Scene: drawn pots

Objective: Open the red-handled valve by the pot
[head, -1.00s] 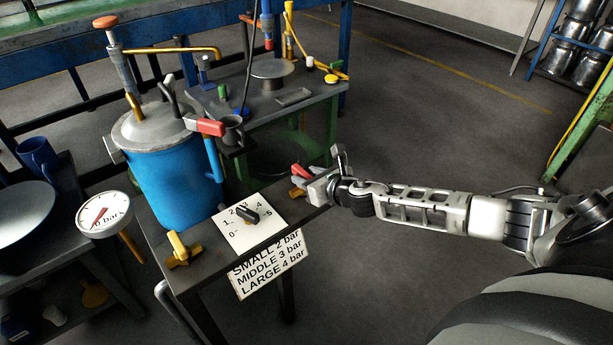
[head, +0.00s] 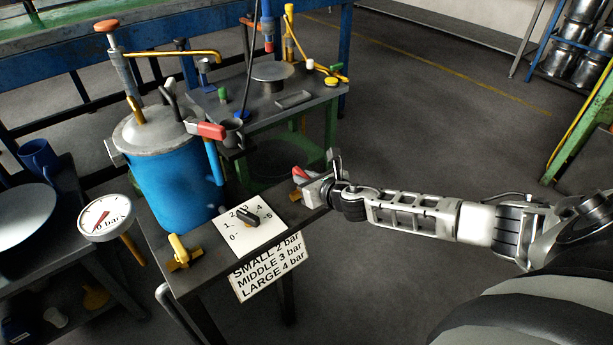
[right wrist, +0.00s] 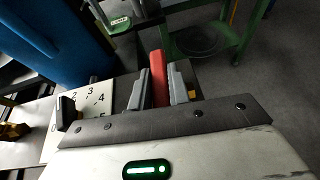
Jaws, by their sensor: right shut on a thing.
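The red valve handle (head: 301,172) stands at the right end of the narrow bench, with a bit of brass (head: 296,193) beside it. My right gripper (head: 312,184) reaches it from the right. In the right wrist view the red handle (right wrist: 158,76) lies between the two grey fingers (right wrist: 158,88), which are shut on it. The fingers hide part of the valve. The blue pot (head: 175,178) with a grey lid stands left of it on the bench. The gauge (head: 105,218) has a red needle and the print "0 bar". My left gripper is not in view.
A dial plate (head: 263,229) with a black knob (head: 248,217) and a yellow valve (head: 179,251) sit on the bench. A sign (head: 267,267) hangs at its front. A red-gripped lever (head: 211,130) juts from the pot. Floor right of the bench is clear.

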